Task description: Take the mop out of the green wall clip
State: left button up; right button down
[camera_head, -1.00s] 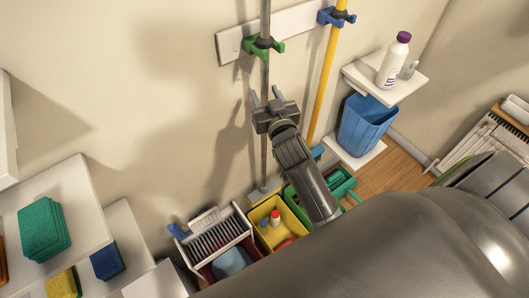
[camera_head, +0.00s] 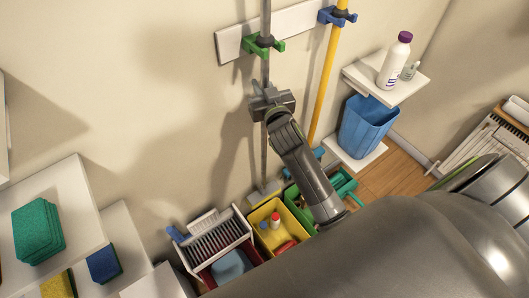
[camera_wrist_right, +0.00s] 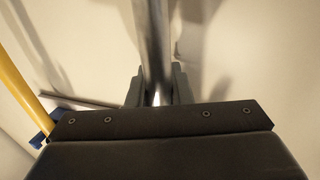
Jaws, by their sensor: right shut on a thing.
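The mop's grey handle (camera_head: 265,68) stands upright against the wall. Its upper part sits in the green wall clip (camera_head: 262,45) on the white rail, and its foot is down by the yellow bin. My right gripper (camera_head: 265,88) is shut on the handle a little below the clip. In the right wrist view the handle (camera_wrist_right: 152,45) runs between the two fingers of the right gripper (camera_wrist_right: 160,88). The gripper and wrist hide a short stretch of the handle. My left gripper is not in view.
A yellow pole (camera_head: 326,75) hangs in a blue clip (camera_head: 337,16) to the right. A shelf holds a white bottle (camera_head: 394,62) above a blue bin (camera_head: 365,128). Below stand a yellow bin (camera_head: 262,213), a green bin and a dish rack (camera_head: 212,240). Shelves with sponges (camera_head: 38,230) are at left.

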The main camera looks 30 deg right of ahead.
jog(key=shift+r, duration=0.1)
dwell(0.3)
jog(key=shift+s+r+b, duration=0.2)
jog(key=shift+r+b, duration=0.1)
notch_tip(320, 180, up, 6)
jog(key=shift+r, duration=0.25)
jog(key=shift+s+d+f+b, duration=0.1)
jog(key=shift+s+f+b, duration=0.05)
jog(key=shift+s+b, duration=0.25)
jog(key=b, duration=0.3)
send_near(268, 71)
jog(key=s+d, duration=0.1)
jog(key=d, duration=0.3)
jog(key=s+r+p, duration=0.2)
jog(key=s+p, duration=0.4)
jog(key=shift+d, duration=0.3)
jog(key=shift+r, duration=0.1)
